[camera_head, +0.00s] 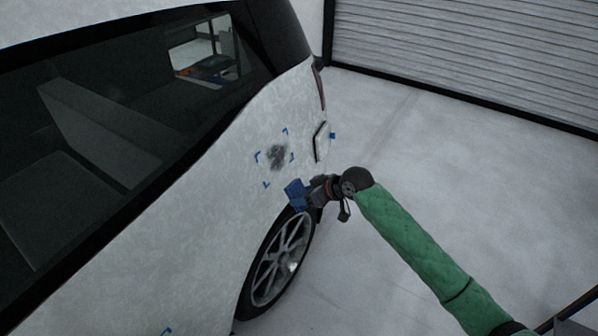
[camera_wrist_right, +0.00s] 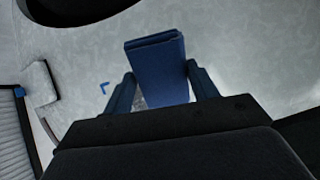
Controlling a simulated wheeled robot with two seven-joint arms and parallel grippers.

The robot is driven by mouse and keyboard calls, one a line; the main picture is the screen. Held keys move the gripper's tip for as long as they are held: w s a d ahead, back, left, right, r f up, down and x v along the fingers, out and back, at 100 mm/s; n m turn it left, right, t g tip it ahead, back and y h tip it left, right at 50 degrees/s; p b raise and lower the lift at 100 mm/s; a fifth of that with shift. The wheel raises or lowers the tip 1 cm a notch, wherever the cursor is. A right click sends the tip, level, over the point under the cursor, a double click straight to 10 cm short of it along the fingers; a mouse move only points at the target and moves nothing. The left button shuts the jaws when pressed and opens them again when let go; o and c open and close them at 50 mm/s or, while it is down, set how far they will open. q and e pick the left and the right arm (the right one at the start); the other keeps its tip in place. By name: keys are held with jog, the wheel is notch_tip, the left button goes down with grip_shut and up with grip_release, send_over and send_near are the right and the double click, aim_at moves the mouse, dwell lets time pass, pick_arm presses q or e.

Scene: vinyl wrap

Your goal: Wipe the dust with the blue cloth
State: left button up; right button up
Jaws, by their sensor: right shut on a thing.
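The dust (camera_head: 277,155) is a dark grey smudge on the white car's rear side panel, framed by blue corner marks. The blue cloth (camera_head: 295,194) is a folded block at the end of my right arm, below and slightly right of the smudge. My right gripper (camera_head: 308,192) is shut on the cloth, just above the rear wheel arch. In the right wrist view the cloth (camera_wrist_right: 157,70) sits between the two fingers, facing the car panel. Whether it touches the panel I cannot tell. My left gripper is not in view.
The white car (camera_head: 215,190) fills the left side, with dark windows above and a rear wheel (camera_head: 282,258) just below the cloth. A square panel outline (camera_head: 321,141) lies right of the smudge. Open grey floor (camera_head: 450,180) stretches right to a shutter door (camera_head: 480,55).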

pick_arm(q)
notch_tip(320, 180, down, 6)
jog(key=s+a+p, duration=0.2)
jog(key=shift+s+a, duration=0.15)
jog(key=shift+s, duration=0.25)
pick_arm(e)
jog(key=w+a+t+y, duration=0.1)
jog(key=w+a, duration=0.1)
jog(key=w, duration=0.1)
jog(key=w+a+t+y, duration=0.1)
jog(key=w, duration=0.3)
jog(key=w+a+t+y, duration=0.1)
jog(key=w+a+y, duration=0.1)
jog(key=w, duration=0.1)
jog(key=shift+w+a+r, duration=0.1)
jog(key=shift+w+a, duration=0.25)
jog(key=shift+w, duration=0.05)
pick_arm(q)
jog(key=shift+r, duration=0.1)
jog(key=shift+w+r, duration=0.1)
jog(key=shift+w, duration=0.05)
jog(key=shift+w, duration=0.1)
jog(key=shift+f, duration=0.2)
pick_arm(e)
jog(key=shift+w+a, duration=0.15)
jog(key=shift+a, duration=0.05)
